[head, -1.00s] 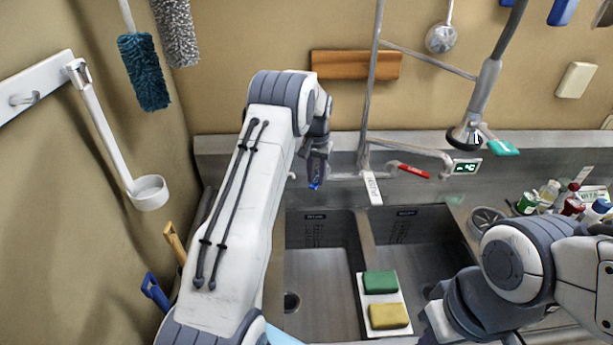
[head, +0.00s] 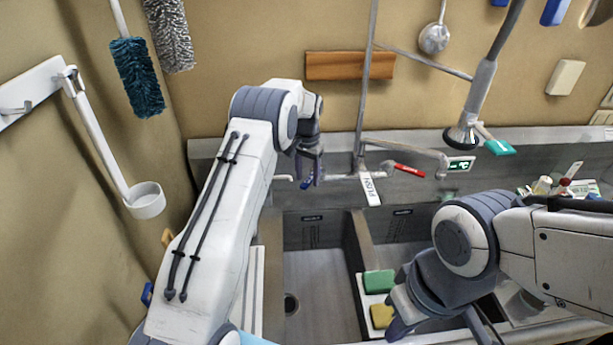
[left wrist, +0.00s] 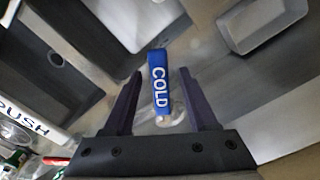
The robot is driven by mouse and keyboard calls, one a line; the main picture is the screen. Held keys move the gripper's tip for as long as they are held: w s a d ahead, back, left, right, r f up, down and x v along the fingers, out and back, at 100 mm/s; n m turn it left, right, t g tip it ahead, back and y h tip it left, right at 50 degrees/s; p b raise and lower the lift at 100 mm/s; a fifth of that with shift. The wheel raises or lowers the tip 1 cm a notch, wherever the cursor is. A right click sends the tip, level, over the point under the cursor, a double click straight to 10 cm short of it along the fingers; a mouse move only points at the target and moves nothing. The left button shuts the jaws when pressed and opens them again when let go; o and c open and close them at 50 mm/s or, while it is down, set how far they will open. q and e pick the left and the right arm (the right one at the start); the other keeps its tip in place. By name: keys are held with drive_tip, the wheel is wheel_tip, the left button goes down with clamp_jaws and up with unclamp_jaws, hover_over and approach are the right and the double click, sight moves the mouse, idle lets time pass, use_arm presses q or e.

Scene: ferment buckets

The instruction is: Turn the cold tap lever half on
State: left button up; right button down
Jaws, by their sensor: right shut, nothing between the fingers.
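The cold tap lever is blue with white "COLD" lettering. In the left wrist view the cold tap lever (left wrist: 160,85) stands between the two dark fingers of my left gripper (left wrist: 162,100), with a visible gap on each side. In the head view the lever (head: 307,183) shows as a small blue piece beside my left gripper (head: 312,178), partly hidden by it. My left gripper is open around the lever. My right gripper (head: 391,331) is shut and empty, low over the front of the sink by the sponges.
The red-handled lever (head: 409,171) and a white "PUSH" tag (head: 370,188) are right of the cold lever. The spray head (head: 463,136) hangs further right. A green sponge (head: 379,282) and yellow sponge (head: 382,316) sit on the sink divider. The left basin (head: 315,285) is empty.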

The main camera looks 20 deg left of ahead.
sight(308, 181)
idle(0.3)
use_arm(q)
drive_tip(key=shift+r, duration=0.35)
wheel_tip(308, 181, up, 10)
drive_tip(key=b, duration=0.2)
drive_tip(key=shift+f+b, duration=0.15)
drive_tip(key=shift+b, duration=0.2)
